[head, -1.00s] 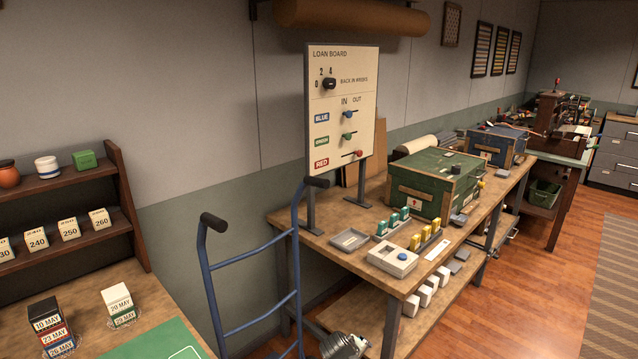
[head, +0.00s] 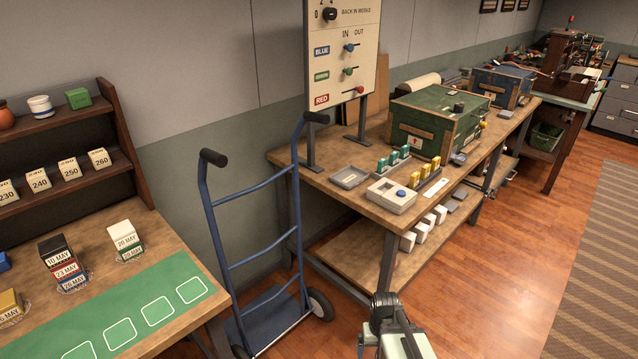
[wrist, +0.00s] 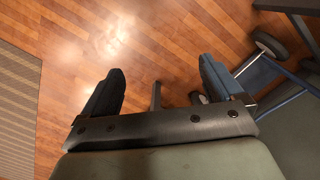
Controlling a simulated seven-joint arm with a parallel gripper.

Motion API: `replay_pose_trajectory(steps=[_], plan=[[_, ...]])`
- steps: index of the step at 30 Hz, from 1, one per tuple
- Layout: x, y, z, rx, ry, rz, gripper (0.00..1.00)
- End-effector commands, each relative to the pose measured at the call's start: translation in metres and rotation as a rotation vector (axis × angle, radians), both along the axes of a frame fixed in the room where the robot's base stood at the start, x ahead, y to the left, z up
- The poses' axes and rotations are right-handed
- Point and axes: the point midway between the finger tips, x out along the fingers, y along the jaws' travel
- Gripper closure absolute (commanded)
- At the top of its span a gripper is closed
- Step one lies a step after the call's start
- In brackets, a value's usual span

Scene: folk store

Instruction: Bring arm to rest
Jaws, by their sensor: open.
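My gripper (wrist: 160,95) shows in the wrist view with its two dark fingers spread apart and nothing between them. It hangs over the wooden floor (wrist: 130,40). In the head view, part of my arm shows at the bottom, in front of the workbench's near end; the fingers cannot be made out there.
A blue hand truck (head: 255,265) stands between the left table (head: 200,318) and the workbench (head: 340,212); its wheel also shows at the wrist view's upper right. The workbench bears a loan board (head: 342,60) and a green box (head: 438,128). Floor (head: 480,300) to the right is clear.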

Motion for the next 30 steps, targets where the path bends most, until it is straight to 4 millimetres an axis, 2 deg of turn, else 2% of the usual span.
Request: replay_pose_trajectory(steps=[8,18,24,30], plan=[[-0.057,0.000,-0.053,-0.001,0.125,0.000,0.06],[-0.145,-0.001,-0.112,-0.001,0.297,0.000,0.06],[-0.200,-0.001,-0.139,-0.001,0.396,-0.001,0.06],[-0.242,-0.001,-0.155,0.000,0.470,-0.001,0.06]])
